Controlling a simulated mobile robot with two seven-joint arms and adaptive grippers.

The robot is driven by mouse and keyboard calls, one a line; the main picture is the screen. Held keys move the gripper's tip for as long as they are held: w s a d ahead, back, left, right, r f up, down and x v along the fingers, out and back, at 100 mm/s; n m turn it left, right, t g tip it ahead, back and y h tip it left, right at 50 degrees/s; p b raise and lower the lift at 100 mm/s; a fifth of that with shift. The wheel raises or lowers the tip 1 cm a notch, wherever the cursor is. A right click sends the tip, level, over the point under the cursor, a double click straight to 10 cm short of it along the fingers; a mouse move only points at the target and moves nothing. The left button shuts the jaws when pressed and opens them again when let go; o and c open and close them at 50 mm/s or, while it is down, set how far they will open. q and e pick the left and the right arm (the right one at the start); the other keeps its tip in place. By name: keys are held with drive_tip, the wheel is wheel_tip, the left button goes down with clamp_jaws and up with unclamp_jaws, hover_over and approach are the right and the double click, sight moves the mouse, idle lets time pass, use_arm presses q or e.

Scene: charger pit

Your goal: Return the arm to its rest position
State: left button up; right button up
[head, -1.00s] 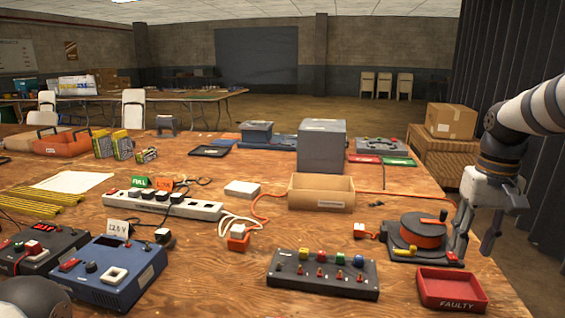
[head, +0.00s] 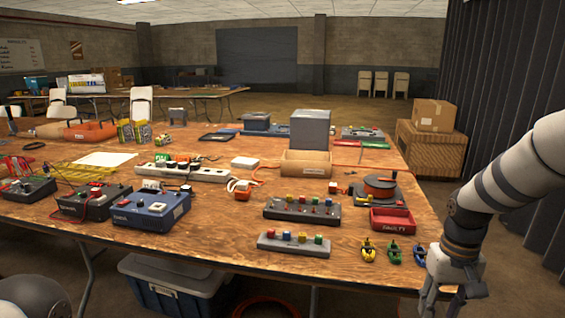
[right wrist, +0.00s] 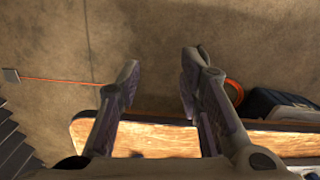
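My right arm comes in from the right in the head view. Its gripper (head: 442,300) hangs pointing down at the table's front right corner, partly cut off by the bottom of the picture. In the right wrist view its two fingers (right wrist: 161,78) stand apart with only floor and the table edge showing between them, so it is open and empty. My left gripper is not in view; only a rounded dark part of mine shows at the lower left.
The wooden table (head: 215,235) holds several power units, switch boxes and a red FAULTY tray (head: 392,221). Small yellow, green and blue clamps lie near its front right corner. A lidded bin (head: 172,285) stands beneath. Floor is open at the right, before a cardboard box (head: 433,116).

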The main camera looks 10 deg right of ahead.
drive_tip(key=s+a+f+n+g, duration=0.1)
drive_tip(key=s+a+f, duration=0.4)
drive_tip(key=s+f, duration=0.45)
drive_tip(key=s+a+f, duration=0.4)
drive_tip(key=s+f, duration=0.4)
drive_tip(key=s, duration=0.3)
drive_tip(key=s+a+n+g+p, duration=0.1)
drive_tip(key=s+a, duration=0.2)
drive_tip(key=s, duration=1.5)
drive_tip(key=shift+a+r, duration=0.15)
drive_tip(key=shift+r, duration=0.15)
drive_tip(key=shift+s, duration=0.1)
